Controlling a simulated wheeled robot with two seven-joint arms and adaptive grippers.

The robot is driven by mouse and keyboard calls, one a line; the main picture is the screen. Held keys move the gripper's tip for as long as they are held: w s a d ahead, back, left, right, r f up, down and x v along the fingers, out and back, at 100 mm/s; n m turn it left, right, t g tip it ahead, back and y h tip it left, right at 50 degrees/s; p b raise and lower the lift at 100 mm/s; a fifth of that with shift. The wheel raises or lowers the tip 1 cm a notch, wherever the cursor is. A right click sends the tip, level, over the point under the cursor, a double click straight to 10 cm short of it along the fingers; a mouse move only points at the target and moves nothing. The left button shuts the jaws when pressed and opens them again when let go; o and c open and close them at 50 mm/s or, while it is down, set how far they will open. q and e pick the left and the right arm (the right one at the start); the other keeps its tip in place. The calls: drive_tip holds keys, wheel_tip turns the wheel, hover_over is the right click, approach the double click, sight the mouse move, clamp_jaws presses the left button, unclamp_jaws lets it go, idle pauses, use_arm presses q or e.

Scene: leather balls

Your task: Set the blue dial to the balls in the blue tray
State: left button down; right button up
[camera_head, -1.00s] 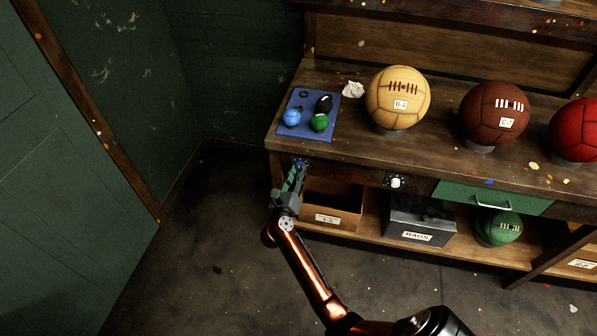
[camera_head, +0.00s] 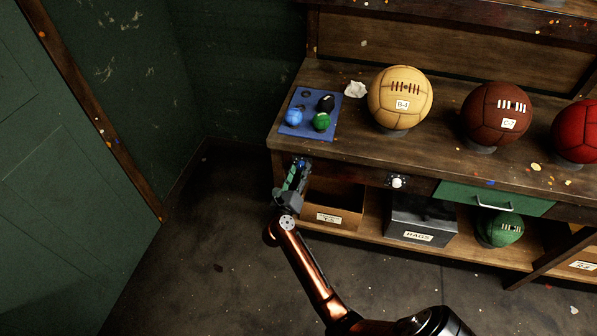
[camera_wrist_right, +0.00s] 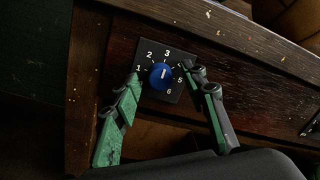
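The blue dial (camera_wrist_right: 162,77) is a round knob on a dark square plate with numbers, on the front of the bench. Its white mark points roughly up towards the 3 in the right wrist view. My right gripper (camera_wrist_right: 160,76) is open, with one green-padded finger on each side of the dial and gaps between. In the head view my right gripper (camera_head: 297,175) is at the bench's front left. The blue tray (camera_head: 290,130) lies on the bench above it, with a blue ball (camera_head: 293,117), a black ball (camera_head: 325,103) and a green ball (camera_head: 321,121). My left gripper is out of view.
A white knob (camera_head: 397,182) sits farther right on the bench front, beside a green drawer (camera_head: 490,198). Large balls, such as the tan one (camera_head: 400,97), stand on the bench.

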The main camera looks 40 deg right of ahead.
drive_tip(key=shift+s+a, duration=0.2)
drive_tip(key=shift+a, duration=0.05)
drive_tip(key=v, duration=0.7)
drive_tip(key=shift+f, duration=0.1)
